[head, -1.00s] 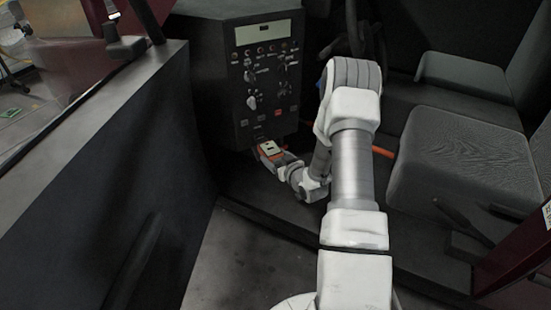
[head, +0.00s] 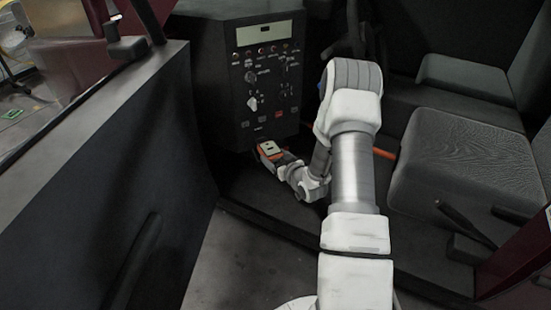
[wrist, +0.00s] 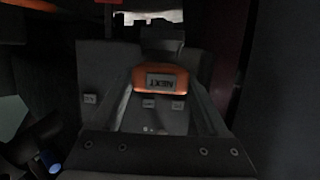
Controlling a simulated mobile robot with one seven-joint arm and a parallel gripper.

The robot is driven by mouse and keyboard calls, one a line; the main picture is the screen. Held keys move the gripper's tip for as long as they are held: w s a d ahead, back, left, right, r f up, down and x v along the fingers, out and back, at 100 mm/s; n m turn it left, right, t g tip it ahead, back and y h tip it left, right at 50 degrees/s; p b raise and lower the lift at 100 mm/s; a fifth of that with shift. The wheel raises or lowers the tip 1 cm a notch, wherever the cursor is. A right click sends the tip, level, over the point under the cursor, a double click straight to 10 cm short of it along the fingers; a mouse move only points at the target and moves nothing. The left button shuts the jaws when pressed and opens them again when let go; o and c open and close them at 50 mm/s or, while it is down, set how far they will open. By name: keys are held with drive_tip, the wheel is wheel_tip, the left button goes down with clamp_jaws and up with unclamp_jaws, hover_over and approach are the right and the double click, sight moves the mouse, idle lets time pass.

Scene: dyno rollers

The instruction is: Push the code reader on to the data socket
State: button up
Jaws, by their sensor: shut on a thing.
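The code reader, an orange body with a grey label reading "NEXT" (wrist: 160,80), sits between the two fingers of my gripper (wrist: 162,100) in the wrist view. In the head view my gripper (head: 270,153) is low beneath the control panel, with orange showing around it. The gripper is shut on the code reader. A dark block directly beyond the reader in the wrist view may be the data socket, but it is too dark to tell. I cannot tell whether reader and socket touch.
A dark control panel (head: 265,80) with knobs and a pale display stands above my gripper. A grey seat (head: 465,150) is at the right, with an orange bar (head: 384,153) beside my arm. A dark door panel (head: 130,190) fills the left. Clear floor lies between.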

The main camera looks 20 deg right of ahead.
drive_tip(key=shift+w, duration=0.2)
drive_tip(key=o, duration=1.3)
drive_tip(key=a+p+v, duration=0.1)
drive_tip(key=p+v, duration=0.2)
drive_tip(key=v, duration=1.4)
drive_tip(key=shift+s+d, duration=0.2)
drive_tip(key=shift+d, duration=0.3)
drive_tip(key=shift+r, duration=0.2)
